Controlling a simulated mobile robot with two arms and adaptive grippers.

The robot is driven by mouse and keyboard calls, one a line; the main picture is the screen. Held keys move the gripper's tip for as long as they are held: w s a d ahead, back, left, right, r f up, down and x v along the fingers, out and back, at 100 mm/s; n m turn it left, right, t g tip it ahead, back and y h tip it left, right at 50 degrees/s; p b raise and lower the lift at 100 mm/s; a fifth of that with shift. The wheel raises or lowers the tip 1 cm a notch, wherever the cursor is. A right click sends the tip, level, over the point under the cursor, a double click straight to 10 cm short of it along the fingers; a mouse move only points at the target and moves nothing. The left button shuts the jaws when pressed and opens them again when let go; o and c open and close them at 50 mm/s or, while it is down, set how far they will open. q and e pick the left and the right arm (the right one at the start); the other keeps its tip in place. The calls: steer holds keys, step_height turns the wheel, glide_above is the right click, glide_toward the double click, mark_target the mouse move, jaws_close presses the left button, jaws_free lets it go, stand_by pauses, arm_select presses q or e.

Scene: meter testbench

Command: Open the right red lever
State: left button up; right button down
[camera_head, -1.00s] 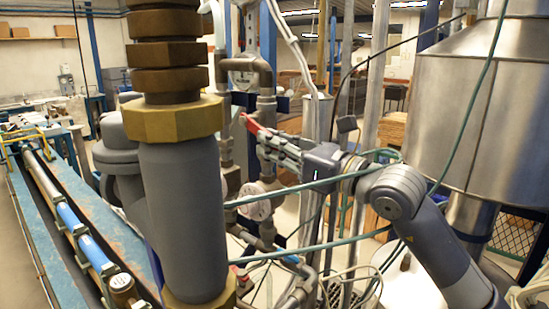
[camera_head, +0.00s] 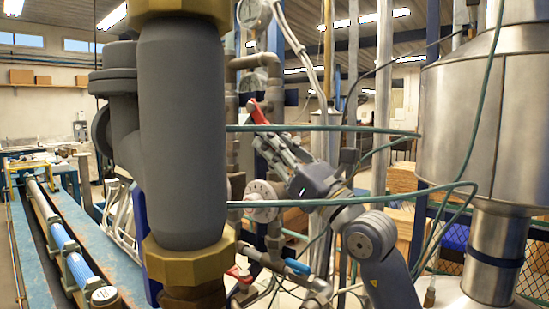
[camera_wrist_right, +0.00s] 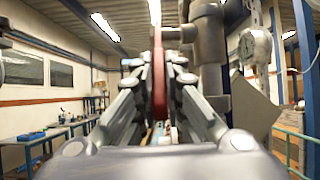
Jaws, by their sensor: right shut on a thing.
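A red lever (camera_head: 259,113) sits on the vertical pipework right of the large grey cylinder in the head view, pointing up and slightly left. My right gripper (camera_head: 268,137) is shut on this lever, its arm coming from the lower right. In the right wrist view the red lever (camera_wrist_right: 158,76) stands upright between the two fingers of the right gripper (camera_wrist_right: 160,85). The fingers hide part of the lever and its pivot. A second red handle (camera_head: 240,274) shows lower down on the pipes. My left gripper is not in view.
The big grey cylinder with brass nuts (camera_head: 182,140) blocks much of the head view's left middle. Green hoses (camera_head: 340,128) cross in front of my right arm. A steel tank (camera_head: 475,130) stands at the right. A round gauge (camera_wrist_right: 256,46) is beside the gripper.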

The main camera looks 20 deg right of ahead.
steer(key=shift+w+a+f+t+b, duration=0.1)
steer(key=shift+w+f+t+b, duration=0.1)
steer(key=shift+t+b, duration=0.15)
steer(key=shift+r, duration=0.1)
steer(key=c, duration=1.7)
jaws_free()
steer(key=shift+s, duration=0.1)
steer(key=v, duration=1.2)
